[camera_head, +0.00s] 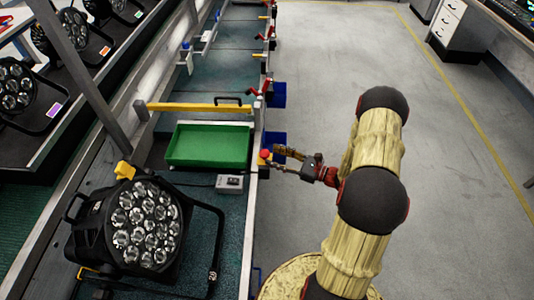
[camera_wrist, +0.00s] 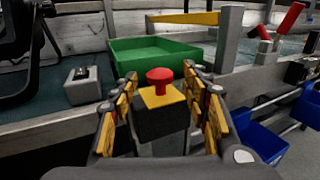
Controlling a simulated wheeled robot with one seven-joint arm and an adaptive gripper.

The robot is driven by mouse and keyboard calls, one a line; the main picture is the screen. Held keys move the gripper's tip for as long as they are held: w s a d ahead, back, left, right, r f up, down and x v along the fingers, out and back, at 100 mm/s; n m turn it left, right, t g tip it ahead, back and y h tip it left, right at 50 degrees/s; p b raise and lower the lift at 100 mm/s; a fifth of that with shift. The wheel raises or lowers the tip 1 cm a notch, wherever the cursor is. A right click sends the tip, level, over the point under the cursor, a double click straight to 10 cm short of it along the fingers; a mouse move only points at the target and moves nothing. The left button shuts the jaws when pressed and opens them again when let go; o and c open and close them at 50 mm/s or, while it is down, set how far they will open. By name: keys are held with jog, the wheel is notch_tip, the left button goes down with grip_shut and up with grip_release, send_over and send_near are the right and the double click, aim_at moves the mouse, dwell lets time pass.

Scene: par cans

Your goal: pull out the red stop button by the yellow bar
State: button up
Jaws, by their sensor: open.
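The red stop button (camera_wrist: 159,76) is a mushroom head on top of a box with a yellow top plate and dark sides (camera_wrist: 160,118). In the head view the red button (camera_head: 265,154) sits at the edge of the line, beside the green tray. The yellow bar (camera_head: 199,107) lies across the line behind the tray; it also shows in the wrist view (camera_wrist: 184,18). My gripper (camera_wrist: 163,92) is open, its two fingers on either side of the button box, with nothing visibly gripped. In the head view my gripper (camera_head: 279,160) is just right of the button.
The green tray (camera_wrist: 118,56) stands behind the button. A small grey switch box (camera_wrist: 81,88) is to the left. Blue bins (camera_wrist: 250,143) hang at right. A par can (camera_head: 146,222) stands front left. The floor at right (camera_head: 470,190) is clear.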

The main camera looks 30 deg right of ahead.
jog(key=v, duration=0.7)
dwell(0.4)
